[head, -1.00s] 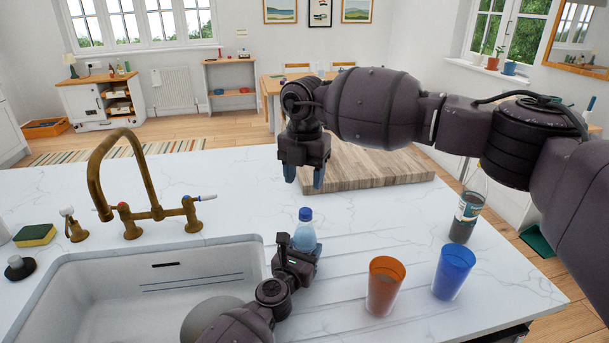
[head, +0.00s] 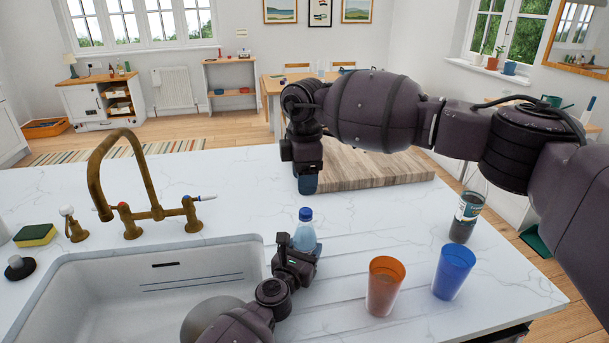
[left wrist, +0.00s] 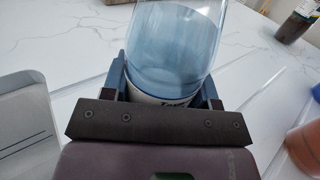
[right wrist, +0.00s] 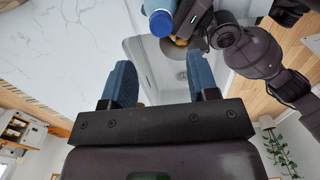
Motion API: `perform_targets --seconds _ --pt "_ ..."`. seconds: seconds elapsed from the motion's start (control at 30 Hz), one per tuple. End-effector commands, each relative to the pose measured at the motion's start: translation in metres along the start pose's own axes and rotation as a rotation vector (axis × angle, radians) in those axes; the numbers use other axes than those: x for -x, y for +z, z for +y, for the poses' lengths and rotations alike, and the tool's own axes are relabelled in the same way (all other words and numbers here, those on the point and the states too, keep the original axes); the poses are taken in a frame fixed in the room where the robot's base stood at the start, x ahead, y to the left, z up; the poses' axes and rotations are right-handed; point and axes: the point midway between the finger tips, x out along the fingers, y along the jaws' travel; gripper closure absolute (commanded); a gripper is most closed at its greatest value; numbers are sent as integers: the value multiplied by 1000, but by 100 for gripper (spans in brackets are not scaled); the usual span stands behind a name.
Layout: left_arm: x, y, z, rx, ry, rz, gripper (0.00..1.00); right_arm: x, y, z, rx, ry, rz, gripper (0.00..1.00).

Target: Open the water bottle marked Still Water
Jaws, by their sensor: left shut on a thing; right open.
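A clear blue bottle (head: 304,238) with a dark blue cap (head: 305,214) stands upright on the ribbed drainer beside the sink. My left gripper (head: 304,256) is shut around its body. The bottle also fills the middle of the left wrist view (left wrist: 175,45), where its pale label is mostly hidden and cannot be read. The cap is on the bottle. My right gripper (head: 307,186) points down, behind and above the bottle, apart from it. In the right wrist view its fingers (right wrist: 161,82) are open and empty, with the cap (right wrist: 161,23) beyond their tips.
An orange cup (head: 384,288) and a blue cup (head: 453,274) stand right of the bottle. A dark labelled bottle (head: 465,218) is farther right. A wooden board (head: 385,165) lies behind. The sink (head: 130,285) and brass tap (head: 133,215) are left.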

Motion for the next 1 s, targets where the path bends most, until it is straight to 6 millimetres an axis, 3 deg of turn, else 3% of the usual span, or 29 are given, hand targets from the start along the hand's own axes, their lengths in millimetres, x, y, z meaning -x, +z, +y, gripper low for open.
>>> perform_targets --seconds 0.6,0.93,1.0 --pt "0 -2 0 -1 1 3 100 -71 0 0 1 -1 0 46" --pt "0 -2 0 -1 1 3 100 -77 0 0 2 0 -1 46" --pt "0 -2 0 -1 1 3 100 -77 0 0 2 0 -1 54"
